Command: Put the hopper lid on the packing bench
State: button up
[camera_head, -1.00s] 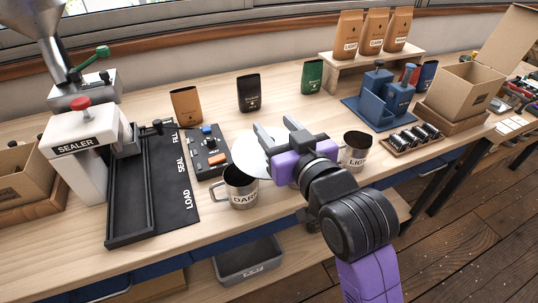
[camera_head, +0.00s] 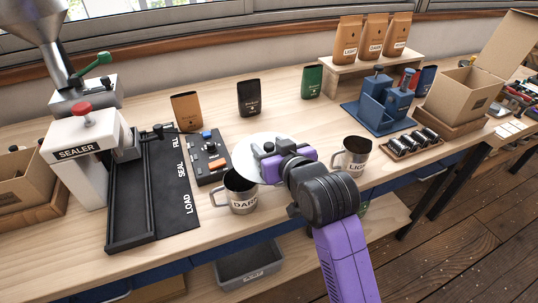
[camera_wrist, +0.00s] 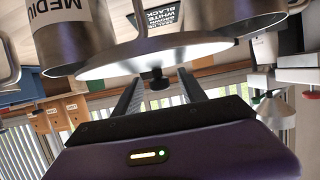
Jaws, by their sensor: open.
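The hopper lid (camera_head: 247,152) is a pale, shiny disc with a small black knob. In the head view it is between the two mugs, partly hidden behind my gripper (camera_head: 266,155); whether it touches the bench top I cannot tell. In the wrist view the lid (camera_wrist: 150,55) is at the upper middle, with its knob between my fingers (camera_wrist: 157,80). The fingers are open, one on each side of the knob, with gaps visible. The packing bench (camera_head: 285,115) is the long pale wooden top.
A steel container labelled MEDIUM (camera_wrist: 72,35) shows in the wrist view. The sealer (camera_head: 85,150) is at left. Bare wood lies behind the lid.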

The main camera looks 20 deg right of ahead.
jog(key=shift+w, duration=0.1)
grip_shut()
jog(key=shift+r, duration=0.1)
dwell(0.3)
